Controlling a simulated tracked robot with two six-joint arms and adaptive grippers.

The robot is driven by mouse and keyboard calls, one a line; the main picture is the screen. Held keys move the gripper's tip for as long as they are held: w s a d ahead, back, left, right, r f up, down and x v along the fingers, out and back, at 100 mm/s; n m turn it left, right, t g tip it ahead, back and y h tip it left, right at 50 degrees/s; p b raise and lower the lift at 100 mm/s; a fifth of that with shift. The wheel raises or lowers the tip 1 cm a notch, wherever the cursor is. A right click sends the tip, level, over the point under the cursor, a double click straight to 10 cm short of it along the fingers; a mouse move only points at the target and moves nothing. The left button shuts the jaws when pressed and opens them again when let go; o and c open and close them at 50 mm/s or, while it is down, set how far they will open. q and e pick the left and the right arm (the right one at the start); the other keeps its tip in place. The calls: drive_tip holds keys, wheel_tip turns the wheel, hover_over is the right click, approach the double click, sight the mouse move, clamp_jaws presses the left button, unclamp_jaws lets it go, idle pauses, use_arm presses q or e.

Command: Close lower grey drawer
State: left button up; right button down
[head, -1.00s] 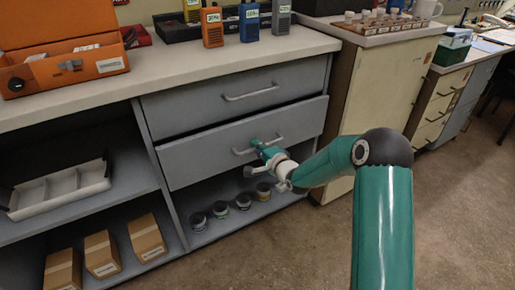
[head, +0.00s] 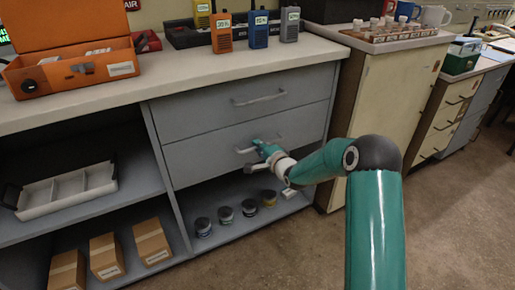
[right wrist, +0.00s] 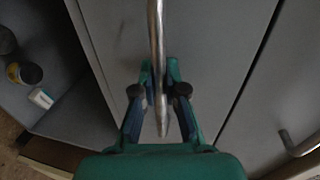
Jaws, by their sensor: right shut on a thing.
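The lower grey drawer (head: 210,158) sits below the upper grey drawer (head: 205,116) in the grey counter. Its front now looks about level with the upper drawer's front in the head view. My right gripper (head: 262,149) is at the lower drawer's bar handle, partly hiding it. In the right wrist view the metal handle (right wrist: 155,45) runs between the two fingers of the right gripper (right wrist: 160,95), which is shut on it. My left gripper is not in view.
Several small jars (head: 226,215) stand on the open shelf below the drawer. A grey divided tray (head: 70,190) and cardboard boxes (head: 107,257) are on the left shelves. A beige cabinet (head: 385,105) stands to the right. The floor (head: 455,220) at right is clear.

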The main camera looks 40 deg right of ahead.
drive_tip(key=c, duration=1.2)
unclamp_jaws()
drive_tip(key=shift+w, duration=0.15)
drive_tip(key=v, duration=1.2)
drive_tip(key=shift+f, duration=0.15)
